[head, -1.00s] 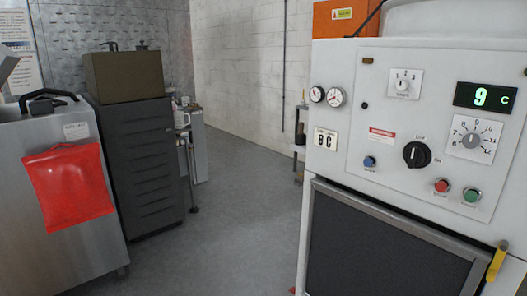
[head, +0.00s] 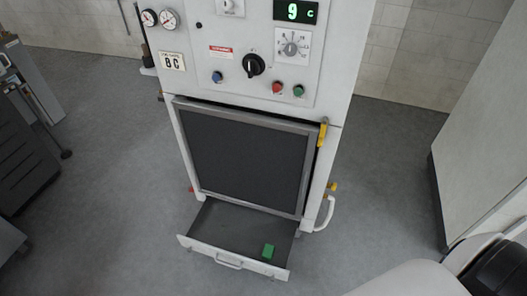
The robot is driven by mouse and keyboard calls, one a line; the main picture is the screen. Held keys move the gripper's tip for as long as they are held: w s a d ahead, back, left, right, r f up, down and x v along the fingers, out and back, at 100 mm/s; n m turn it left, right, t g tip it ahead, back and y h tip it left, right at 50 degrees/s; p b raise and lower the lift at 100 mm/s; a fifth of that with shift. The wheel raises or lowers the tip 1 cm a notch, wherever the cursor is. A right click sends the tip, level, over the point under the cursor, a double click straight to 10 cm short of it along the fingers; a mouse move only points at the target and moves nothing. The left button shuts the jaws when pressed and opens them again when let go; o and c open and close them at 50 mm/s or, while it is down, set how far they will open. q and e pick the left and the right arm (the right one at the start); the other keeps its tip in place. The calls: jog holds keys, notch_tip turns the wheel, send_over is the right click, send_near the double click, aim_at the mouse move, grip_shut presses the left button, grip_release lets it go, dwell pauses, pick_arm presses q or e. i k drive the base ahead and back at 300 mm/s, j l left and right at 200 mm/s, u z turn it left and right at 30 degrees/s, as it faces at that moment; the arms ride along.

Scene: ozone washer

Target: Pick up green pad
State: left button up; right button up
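The green pad (head: 268,251) is a small green block. It lies in the open drawer (head: 215,225) at the bottom of the white machine, near the drawer's front right corner. Neither gripper's fingers show in the head view. A white and black part of my arm seems to enter at the lower right corner, well to the right of the drawer, with its end out of frame. Nothing is seen touching the pad.
The white machine (head: 265,85) stands in the middle with a dark front panel (head: 245,155), knobs and gauges. A white handle (head: 327,212) sticks out at its lower right. A tall pale cabinet (head: 475,130) stands at the right. Grey floor (head: 110,190) is clear left of the drawer.

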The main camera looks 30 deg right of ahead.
aim_at(268, 251)
jog(key=z, duration=0.85)
